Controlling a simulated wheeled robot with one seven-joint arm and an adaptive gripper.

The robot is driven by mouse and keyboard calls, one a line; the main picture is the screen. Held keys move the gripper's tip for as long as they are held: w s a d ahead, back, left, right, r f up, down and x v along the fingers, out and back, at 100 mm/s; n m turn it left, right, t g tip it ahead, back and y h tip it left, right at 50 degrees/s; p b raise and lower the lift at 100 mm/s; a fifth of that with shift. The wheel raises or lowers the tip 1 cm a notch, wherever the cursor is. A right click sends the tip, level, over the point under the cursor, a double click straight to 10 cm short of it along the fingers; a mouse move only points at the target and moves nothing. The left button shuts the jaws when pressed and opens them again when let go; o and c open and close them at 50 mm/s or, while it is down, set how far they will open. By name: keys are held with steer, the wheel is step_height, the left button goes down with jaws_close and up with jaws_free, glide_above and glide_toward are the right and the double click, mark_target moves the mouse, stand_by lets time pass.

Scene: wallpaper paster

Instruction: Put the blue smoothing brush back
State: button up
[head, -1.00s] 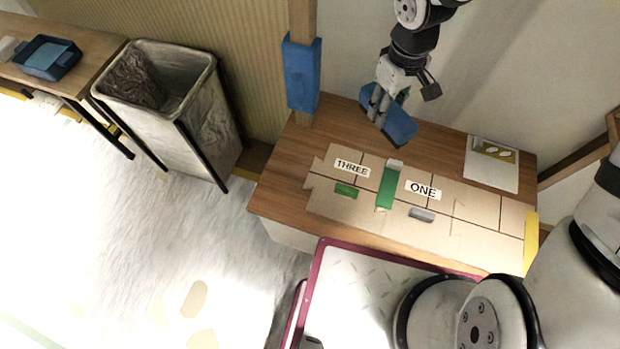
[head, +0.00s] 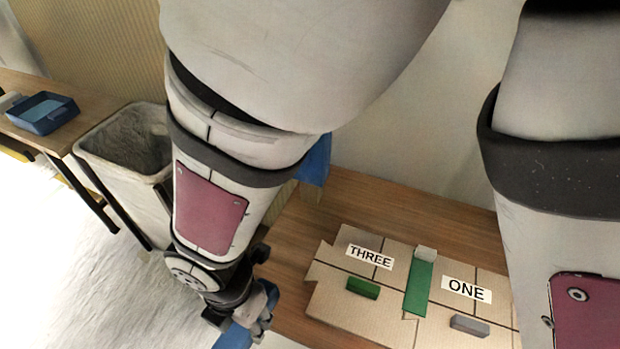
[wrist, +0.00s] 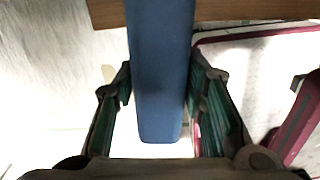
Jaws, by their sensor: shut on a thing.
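The blue smoothing brush (wrist: 160,75) is between the two fingers of my gripper (wrist: 160,100) in the wrist view, and the fingers are shut on it. In the head view my gripper (head: 262,305) is at the bottom, left of the table, with part of the blue brush (head: 235,336) below it. The rest of the brush is cut off by the frame edge. The brush is off the table, over or beside its near left edge.
The wooden table (head: 290,262) holds cardboard pieces labelled THREE (head: 369,256) and ONE (head: 466,289), with a green block (head: 363,287) and a grey block (head: 469,325). A bin (head: 125,165) and a blue tray (head: 43,112) on a side table are at left. My arm hides much of the middle.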

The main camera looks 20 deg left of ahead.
steer(key=shift+s+a+f+n, duration=0.15)
steer(key=shift+s+n, duration=0.1)
steer(key=shift+s, duration=0.2)
steer(key=shift+s+a+f+n, duration=0.15)
steer(key=shift+s+n, duration=0.1)
steer(key=shift+s, duration=0.15)
steer(key=shift+s+a+n, duration=0.1)
steer(key=shift+s+n, duration=0.2)
steer(key=shift+w, duration=0.1)
steer(key=w+b, duration=0.1)
steer(key=w, duration=0.3)
steer(key=w+f+b, duration=0.1)
steer(key=w, duration=0.4)
steer(key=w+b, duration=0.1)
steer(key=w, duration=0.4)
steer(key=shift+w+a+f, duration=0.2)
steer(key=shift+a+f, duration=0.05)
steer(key=shift+a, duration=0.15)
steer(key=shift+w+f+b, duration=0.1)
steer(key=shift+w+b, duration=0.3)
steer(key=shift+w, duration=0.3)
steer(key=shift+w+f+b, duration=0.1)
steer(key=shift+f+b, duration=0.6)
steer(key=shift+f, duration=0.8)
steer(key=shift+f, duration=0.15)
steer(key=o, duration=1.2)
